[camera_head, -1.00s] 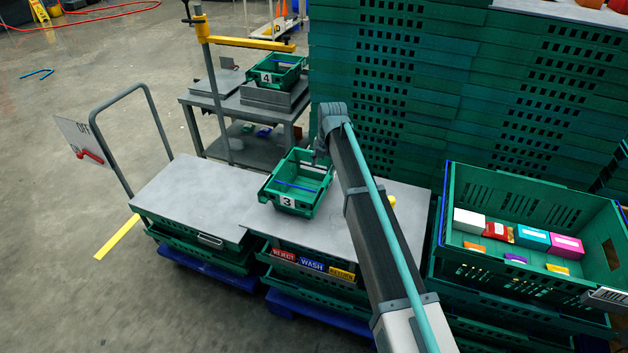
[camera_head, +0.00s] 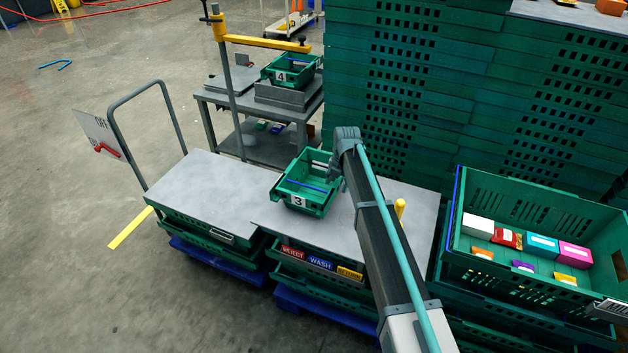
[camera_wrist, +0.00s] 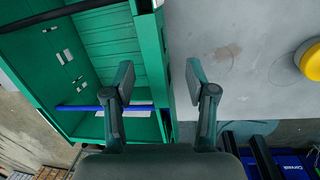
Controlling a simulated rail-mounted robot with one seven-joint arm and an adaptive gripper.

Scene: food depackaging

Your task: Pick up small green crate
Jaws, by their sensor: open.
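A small green crate (camera_head: 288,190) with a "3" label and a blue bar across it sits on the grey tabletop (camera_head: 345,235). My gripper (camera_head: 332,174) is at the crate's right side. In the wrist view, the open fingers of my gripper (camera_wrist: 160,95) stand on either side of the crate's side wall (camera_wrist: 166,75). The left finger is over the inside of the crate and the right finger is outside, over the tabletop. I cannot tell whether either finger touches the wall. The visible part of the crate's inside looks empty.
A large green crate (camera_head: 500,270) with several packages is at the right. The left grey tabletop (camera_head: 200,190) is clear.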

